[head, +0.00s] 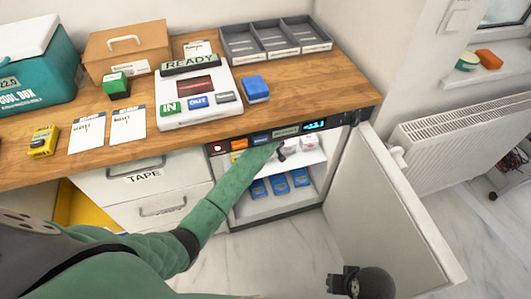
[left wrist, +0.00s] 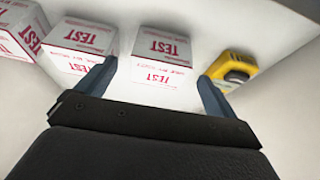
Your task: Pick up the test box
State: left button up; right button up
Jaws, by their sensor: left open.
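In the left wrist view several white boxes with red TEST lettering stand in a row. One test box (left wrist: 165,48) is straight ahead of my left gripper (left wrist: 156,88), whose fingers are open on either side of its near part. A second test box (left wrist: 82,45) is to its left, and a third test box (left wrist: 18,30) is at the left edge. In the head view my left arm reaches into the open cabinet under the counter, and the gripper (head: 282,154) is partly hidden there.
A yellow item (left wrist: 234,69) sits just right of the box ahead. The cabinet door (head: 385,200) stands open on the right. Blue packs (head: 279,184) lie on the lower shelf. The wooden counter (head: 320,88) overhangs the cabinet.

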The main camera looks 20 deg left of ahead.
pick_arm(q)
jog(key=shift+w+a+r, duration=0.1)
jog(key=shift+w+a, duration=0.15)
jog(key=shift+w, duration=0.1)
jog(key=shift+x, duration=2.6)
jog(key=c, duration=1)
jog(key=shift+c, duration=0.6)
jog(key=shift+r, duration=0.1)
